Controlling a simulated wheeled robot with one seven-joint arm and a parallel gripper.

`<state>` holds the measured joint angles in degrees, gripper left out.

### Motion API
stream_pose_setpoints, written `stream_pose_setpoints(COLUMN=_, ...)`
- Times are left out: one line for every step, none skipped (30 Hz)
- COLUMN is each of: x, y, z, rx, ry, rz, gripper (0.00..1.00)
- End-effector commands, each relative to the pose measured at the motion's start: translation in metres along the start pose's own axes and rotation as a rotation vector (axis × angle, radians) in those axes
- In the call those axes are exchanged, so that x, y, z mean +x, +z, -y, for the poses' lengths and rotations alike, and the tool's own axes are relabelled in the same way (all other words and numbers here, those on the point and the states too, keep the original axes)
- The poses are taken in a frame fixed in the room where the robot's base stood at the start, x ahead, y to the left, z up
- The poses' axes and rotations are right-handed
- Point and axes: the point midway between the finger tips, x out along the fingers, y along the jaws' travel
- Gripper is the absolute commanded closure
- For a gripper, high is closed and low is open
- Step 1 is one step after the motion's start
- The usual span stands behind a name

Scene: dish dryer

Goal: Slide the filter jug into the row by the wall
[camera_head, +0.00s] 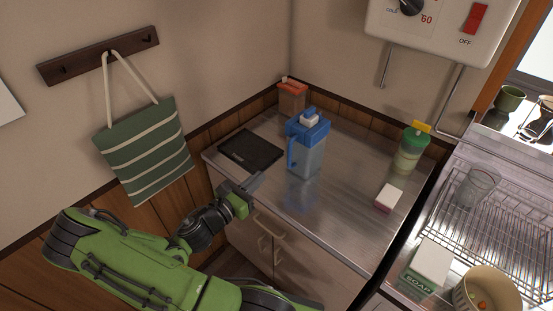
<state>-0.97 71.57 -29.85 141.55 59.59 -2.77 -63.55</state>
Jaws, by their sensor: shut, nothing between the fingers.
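The filter jug (308,150) has a blue lid and handle and a clear bluish body. It stands upright on the metal counter (330,213), with its handle toward the left. Behind it, in the corner by the wall, stands an orange-lidded container (292,97). A green-lidded container with a yellow top (410,150) stands by the wall on the right. The jug is apart from the wall, in front of the space between these two. My gripper (257,182) is shut and empty near the counter's front left edge, left of and below the jug, not touching it.
A dark flat board (251,150) lies on the counter left of the jug. A small white and pink block (389,198) lies to the right. A wire dish rack (495,228) with a glass (476,187) stands beyond the counter's right edge. A heater (443,28) hangs above.

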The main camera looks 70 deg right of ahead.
Motion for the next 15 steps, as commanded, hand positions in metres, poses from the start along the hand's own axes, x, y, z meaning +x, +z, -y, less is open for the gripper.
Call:
stream_pose_setpoints(x=0.012, y=-0.001, z=0.001, rx=0.003, ry=-0.007, rz=0.001, gripper=1.0)
stream_pose_setpoints(x=0.019, y=-0.002, z=0.001, rx=0.003, ry=-0.007, rz=0.001, gripper=1.0)
stream_pose_setpoints(x=0.028, y=-0.001, z=0.002, rx=0.003, ry=-0.006, rz=0.002, gripper=1.0)
stream_pose_setpoints(x=0.034, y=-0.001, z=0.001, rx=0.003, ry=-0.007, rz=0.001, gripper=1.0)
stream_pose_setpoints(x=0.041, y=-0.002, z=0.001, rx=0.005, ry=-0.006, rz=0.001, gripper=1.0)
stream_pose_setpoints(x=0.05, y=-0.001, z=0.002, rx=0.004, ry=-0.006, rz=0.002, gripper=1.0)
stream_pose_setpoints(x=0.056, y=-0.001, z=0.001, rx=0.004, ry=-0.006, rz=0.001, gripper=1.0)
stream_pose_setpoints(x=0.063, y=-0.002, z=0.001, rx=0.006, ry=-0.006, rz=0.0, gripper=1.0)
stream_pose_setpoints(x=0.071, y=-0.001, z=0.002, rx=0.004, ry=-0.006, rz=0.001, gripper=1.0)
stream_pose_setpoints(x=0.077, y=-0.001, z=0.001, rx=0.006, ry=-0.005, rz=0.001, gripper=1.0)
stream_pose_setpoints(x=0.083, y=-0.001, z=0.001, rx=0.006, ry=-0.006, rz=0.0, gripper=1.0)
stream_pose_setpoints(x=0.09, y=-0.001, z=0.001, rx=0.006, ry=-0.004, rz=0.0, gripper=1.0)
stream_pose_setpoints(x=0.095, y=-0.001, z=0.001, rx=0.006, ry=-0.004, rz=0.0, gripper=1.0)
stream_pose_setpoints(x=0.098, y=-0.001, z=0.001, rx=0.005, ry=-0.003, rz=-0.001, gripper=1.0)
stream_pose_setpoints(x=0.103, y=-0.001, z=0.001, rx=0.007, ry=-0.003, rz=-0.002, gripper=1.0)
